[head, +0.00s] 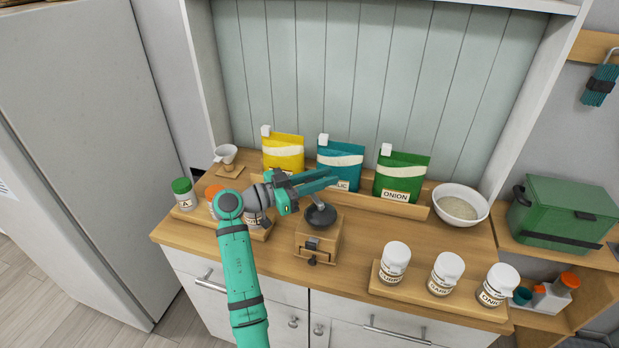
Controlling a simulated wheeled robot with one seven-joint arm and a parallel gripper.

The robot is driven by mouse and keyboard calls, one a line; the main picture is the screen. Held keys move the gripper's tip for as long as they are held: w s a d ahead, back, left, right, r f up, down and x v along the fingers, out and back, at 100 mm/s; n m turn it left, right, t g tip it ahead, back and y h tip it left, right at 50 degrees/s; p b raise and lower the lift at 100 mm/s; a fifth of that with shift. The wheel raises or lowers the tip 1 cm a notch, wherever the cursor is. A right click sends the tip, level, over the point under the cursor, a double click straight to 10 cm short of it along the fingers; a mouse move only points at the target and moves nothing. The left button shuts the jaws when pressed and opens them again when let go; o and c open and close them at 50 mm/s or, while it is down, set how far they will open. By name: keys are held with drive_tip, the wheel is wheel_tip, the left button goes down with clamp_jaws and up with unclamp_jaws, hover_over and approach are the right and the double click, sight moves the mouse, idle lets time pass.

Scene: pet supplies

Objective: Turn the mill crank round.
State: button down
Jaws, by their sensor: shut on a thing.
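The mill is a wooden box (307,235) with a dark round top (321,216) and a small drawer knob on its front. It stands in the middle of the wooden counter. My gripper (328,180) reaches in from the left, just above the dark top, with its fingers pointing right. It is shut on the mill crank, whose handle is mostly hidden by the fingers. I cannot make out the exact angle of the crank.
Yellow (284,151), teal (341,157) and green (402,172) bags stand behind. A white bowl (461,203) is back right. Several white-lidded jars (396,258) stand on a front-right tray; more jars (183,190) stand left, partly behind my arm. The counter (365,236) right of the mill is clear.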

drive_tip(key=shift+d+f, duration=0.1)
drive_tip(key=shift+d, duration=0.1)
idle(0.3)
drive_tip(key=c, duration=1.5)
unclamp_jaws()
drive_tip(key=shift+a, duration=0.1)
drive_tip(key=shift+g, duration=0.3)
drive_tip(key=v, duration=1)
drive_tip(key=shift+s+a+f, duration=0.1)
drive_tip(key=shift+s+a, duration=0.1)
